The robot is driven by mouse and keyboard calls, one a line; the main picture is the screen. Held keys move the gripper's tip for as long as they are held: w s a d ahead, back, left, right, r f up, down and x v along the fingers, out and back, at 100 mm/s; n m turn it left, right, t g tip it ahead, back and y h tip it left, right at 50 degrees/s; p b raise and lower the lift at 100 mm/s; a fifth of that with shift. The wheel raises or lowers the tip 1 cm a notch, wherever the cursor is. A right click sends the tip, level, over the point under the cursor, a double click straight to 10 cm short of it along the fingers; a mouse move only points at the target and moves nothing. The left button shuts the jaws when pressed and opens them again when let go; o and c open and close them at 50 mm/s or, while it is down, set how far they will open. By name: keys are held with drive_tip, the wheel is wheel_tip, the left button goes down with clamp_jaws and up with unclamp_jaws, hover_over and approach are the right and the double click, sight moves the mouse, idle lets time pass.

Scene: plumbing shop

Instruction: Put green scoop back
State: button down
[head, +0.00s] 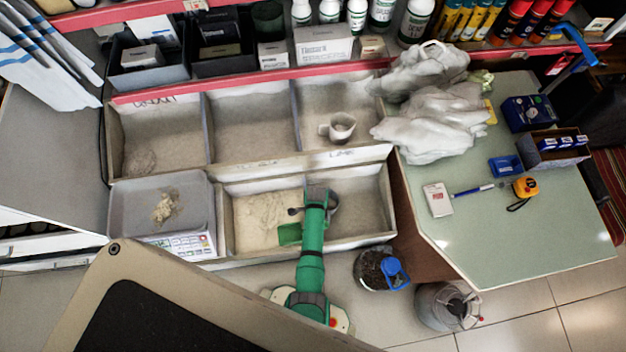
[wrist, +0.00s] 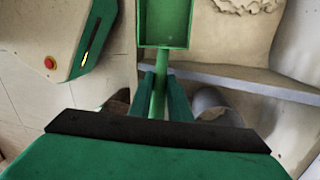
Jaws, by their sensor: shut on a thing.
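The green scoop (head: 290,234) is over the front part of the lower left bin (head: 248,244), which holds pale powder. In the wrist view the scoop's pan (wrist: 165,22) points away from me and looks empty. My gripper (wrist: 160,88) is shut on the scoop's straight green handle, which runs between the two fingers. In the head view my green arm reaches up to the bins, and my gripper (head: 297,211) is small and partly hidden. I cannot tell whether the scoop touches the powder or the bin wall.
A scale tray (head: 128,208) with a powder heap stands left. A beige cup (head: 341,127) sits in the upper right bin. A dark-filled bucket (head: 368,268) with a blue scoop and a grey bucket (head: 432,311) stand on the floor. The green-topped counter (head: 510,235) is at right.

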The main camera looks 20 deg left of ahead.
drive_tip(key=shift+f, duration=0.45)
drive_tip(key=c, duration=1.7)
unclamp_jaws()
drive_tip(key=shift+o, duration=0.2)
drive_tip(key=shift+r, duration=0.1)
wheel_tip(320, 180, up, 12)
drive_tip(key=w+r, duration=0.1)
drive_tip(key=w, duration=0.1)
drive_tip(key=s+d+r+n+t+y, duration=0.2)
drive_tip(key=s+d+r+n+t, duration=0.1)
drive_tip(key=s+d+n+t, duration=0.45)
drive_tip(key=s+d+r+n+t, duration=0.1)
drive_tip(key=s+r+t, duration=0.2)
drive_tip(key=r, duration=0.8)
drive_tip(key=s+d+r+n+t+h, duration=0.1)
drive_tip(key=s+r+n+t, duration=0.1)
drive_tip(key=r, duration=0.9)
drive_tip(key=s+d+r+n+t, duration=0.1)
drive_tip(key=s+r+t, duration=0.3)
drive_tip(key=r, duration=0.7)
drive_tip(key=shift+s+d+r+n+t+h, duration=0.15)
drive_tip(key=shift+d+r+n+t+h, duration=0.25)
drive_tip(key=shift+n, duration=0.35)
drive_tip(key=shift+f, duration=0.15)
